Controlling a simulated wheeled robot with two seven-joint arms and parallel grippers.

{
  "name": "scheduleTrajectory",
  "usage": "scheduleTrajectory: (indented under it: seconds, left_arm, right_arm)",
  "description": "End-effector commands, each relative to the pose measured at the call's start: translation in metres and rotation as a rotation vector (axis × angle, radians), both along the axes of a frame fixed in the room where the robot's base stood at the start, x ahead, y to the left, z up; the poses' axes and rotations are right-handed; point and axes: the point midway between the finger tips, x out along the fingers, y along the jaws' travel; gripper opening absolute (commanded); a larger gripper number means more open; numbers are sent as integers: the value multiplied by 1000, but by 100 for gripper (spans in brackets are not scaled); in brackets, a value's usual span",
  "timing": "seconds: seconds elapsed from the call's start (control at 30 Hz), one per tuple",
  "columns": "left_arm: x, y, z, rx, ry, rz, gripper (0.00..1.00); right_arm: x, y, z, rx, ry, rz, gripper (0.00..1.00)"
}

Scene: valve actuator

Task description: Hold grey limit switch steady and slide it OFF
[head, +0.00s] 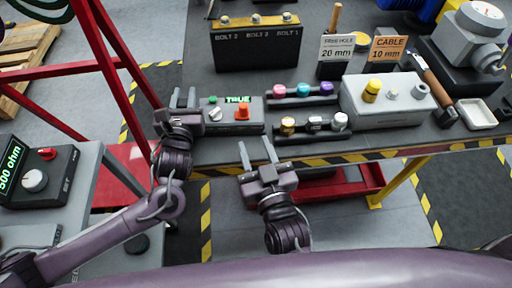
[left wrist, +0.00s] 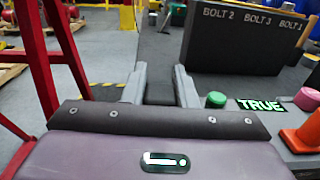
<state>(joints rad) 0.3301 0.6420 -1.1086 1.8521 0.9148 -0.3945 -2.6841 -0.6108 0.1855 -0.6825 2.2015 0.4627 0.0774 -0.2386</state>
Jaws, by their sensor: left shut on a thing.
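A grey box (head: 253,117) with a lit green TRUE display stands near the front left of the table. It carries a green button, a pale knob (head: 215,114) and an orange part (head: 242,113). Which part is the grey limit switch is not clear. My left gripper (head: 184,97) is at the box's left end, its fingers pointing away from me. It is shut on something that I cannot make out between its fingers. In the left wrist view, the fingers (left wrist: 160,88) are left of the green button (left wrist: 216,100). My right gripper (head: 257,153) is open and empty before the table's front edge.
Trays of coloured knobs (head: 302,95) and a light box with a yellow knob (head: 390,106) stand to the right. A black bolt box (head: 255,50) stands behind. A red frame (head: 108,65) rises at left. A striped edge (head: 330,160) runs along the table front.

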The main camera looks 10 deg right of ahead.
Motion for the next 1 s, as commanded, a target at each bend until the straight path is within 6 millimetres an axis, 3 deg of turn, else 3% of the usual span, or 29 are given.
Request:
scheduleTrajectory:
  seconds: [0.33, 0.37, 0.53, 0.83, 1.0]
  left_arm:
    - [-2, -2, -4, 2, 8, -5, 0]
    - [-2, -2, -4, 2, 8, -5, 28]
    - [-1, -1, -2, 1, 5, -3, 50]
    - [-2, -1, -1, 0, 2, -2, 51]
    - [-20, 1, -2, 0, 6, -3, 51]
  right_arm:
    - [0, 0, 0, 0, 0, 0, 38]
    - [0, 0, 0, 0, -1, 0, 38]
    - [0, 0, 0, 0, 0, 0, 38]
    - [0, 0, 0, 0, 0, -1, 38]
    - [0, 0, 0, 0, -1, -1, 38]
